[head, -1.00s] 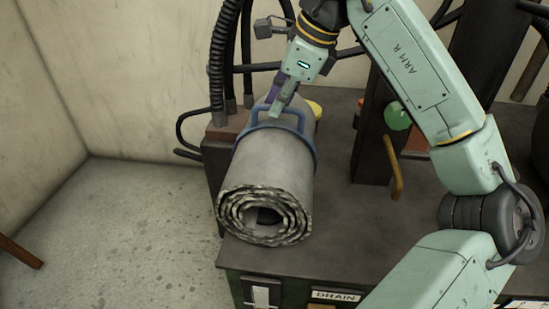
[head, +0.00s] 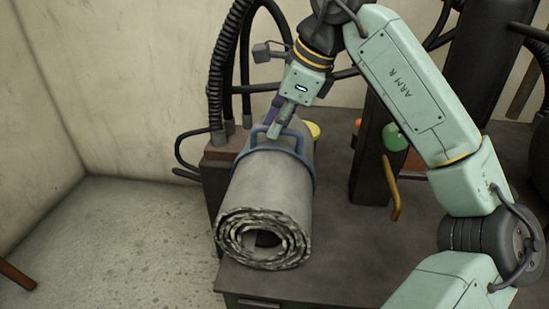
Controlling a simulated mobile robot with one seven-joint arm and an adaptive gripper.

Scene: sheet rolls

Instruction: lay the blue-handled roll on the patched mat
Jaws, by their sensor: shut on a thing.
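The blue-handled roll (head: 268,195) is a grey rolled sheet with a blue band and a blue loop handle (head: 262,130) on top. Its spiral end faces the camera. It is over the left part of the dark bench top; whether it touches the top I cannot tell. My gripper (head: 273,131) comes down from above and is shut on the blue handle at the roll's far part. The fingertips partly cover the handle. I see no patched mat in this view.
A dark post with a yellow lever (head: 391,190) and a green knob (head: 396,138) stands right of the roll. Black hoses (head: 222,80) rise behind it. The bench top (head: 340,240) is bare between roll and post. Floor (head: 130,240) lies open at left.

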